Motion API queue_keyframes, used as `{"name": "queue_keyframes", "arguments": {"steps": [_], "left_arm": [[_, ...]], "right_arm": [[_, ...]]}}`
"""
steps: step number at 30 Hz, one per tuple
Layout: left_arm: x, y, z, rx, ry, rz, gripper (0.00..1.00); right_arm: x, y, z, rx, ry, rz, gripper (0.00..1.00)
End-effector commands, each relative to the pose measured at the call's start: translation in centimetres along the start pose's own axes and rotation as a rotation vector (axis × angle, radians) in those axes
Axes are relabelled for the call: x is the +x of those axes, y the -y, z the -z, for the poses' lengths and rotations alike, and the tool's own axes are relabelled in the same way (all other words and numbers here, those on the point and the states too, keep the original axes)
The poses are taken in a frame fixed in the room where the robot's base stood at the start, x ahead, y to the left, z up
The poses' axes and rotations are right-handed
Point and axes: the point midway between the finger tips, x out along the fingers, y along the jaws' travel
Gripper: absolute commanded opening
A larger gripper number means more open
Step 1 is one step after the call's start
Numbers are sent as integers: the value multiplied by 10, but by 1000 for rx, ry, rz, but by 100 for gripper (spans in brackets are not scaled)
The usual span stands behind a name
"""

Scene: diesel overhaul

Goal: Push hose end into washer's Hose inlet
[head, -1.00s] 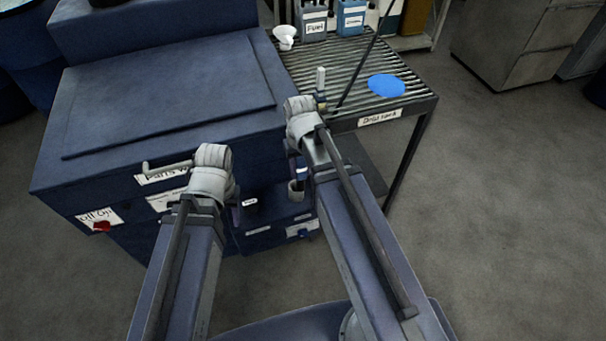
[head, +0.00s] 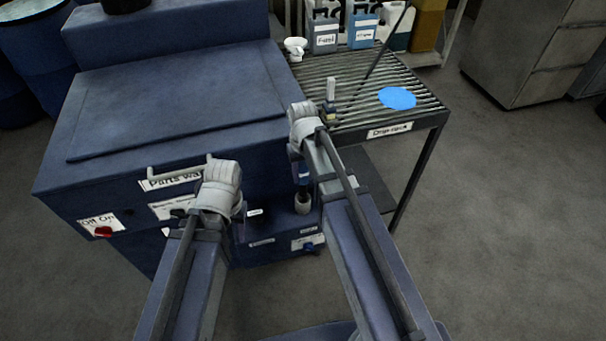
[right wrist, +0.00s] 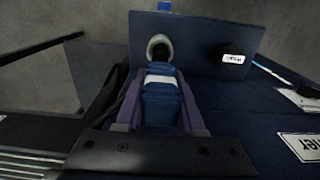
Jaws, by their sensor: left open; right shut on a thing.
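The parts washer (head: 170,110) is the dark blue cabinet at the left in the head view. Its grey, ring-shaped hose inlet (head: 302,204) sits low on the front and also shows in the right wrist view (right wrist: 159,41). My right gripper (right wrist: 160,112) is shut on the blue hose end with a white band (right wrist: 161,82). The hose end points at the ring, its dark tip overlapping the opening; I cannot tell whether it is inside. My left gripper (head: 240,208) is open and empty at the washer front, its fingers mostly hidden by its wrist.
The drip rack (head: 420,112), with a blue disc (head: 397,98), stands right of the washer. A white funnel (head: 295,48) and several jugs are at the back. The washer's lid handle (head: 180,170) and red switch (head: 103,231) are near my left arm. Floor at right is clear.

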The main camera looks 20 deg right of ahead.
Motion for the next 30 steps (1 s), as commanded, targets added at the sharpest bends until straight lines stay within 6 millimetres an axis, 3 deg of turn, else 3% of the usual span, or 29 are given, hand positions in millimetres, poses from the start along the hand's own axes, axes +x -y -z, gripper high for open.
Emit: {"name": "queue_keyframes", "arguments": {"steps": [13, 30], "left_arm": [[1, 0, 0, 0, 0, 0, 50], [16, -2, 1, 0, 0, 0, 50]], "right_arm": [[1, 0, 0, 0, 0, 0, 0], [16, 0, 0, 0, 0, 0, 0]]}}
